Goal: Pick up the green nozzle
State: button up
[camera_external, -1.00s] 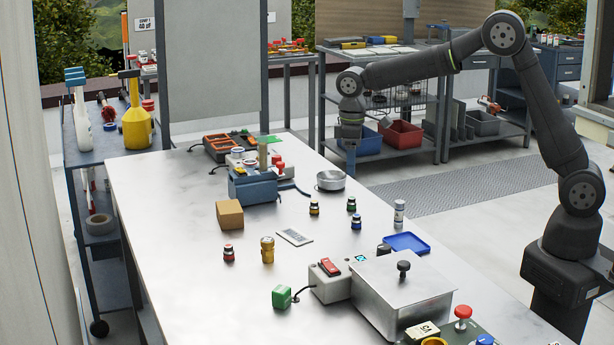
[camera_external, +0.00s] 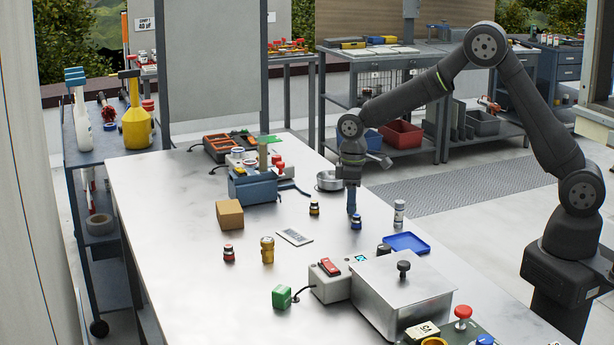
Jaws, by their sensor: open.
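My gripper (camera_external: 351,208) points straight down over the right side of the metal table, jaws open. Its fingers cover the spot where the small green nozzle stood, so the nozzle itself is hidden. Whether the fingers are around it or just in front of it cannot be told. A blue nozzle (camera_external: 356,222) stands upright close by, just in front of the fingers. A yellow nozzle (camera_external: 314,208) stands to the left, and a red nozzle (camera_external: 228,253) stands farther to the left front.
A round metal bowl (camera_external: 329,181) sits just behind my gripper. A silver canister (camera_external: 399,213) and a blue tray (camera_external: 408,243) are to the right. A lidded metal box (camera_external: 400,290) stands in front. The table's left front is mostly clear.

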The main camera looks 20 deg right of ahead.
jog(key=c, duration=1.1)
grip_shut()
jog(key=shift+r, duration=0.2)
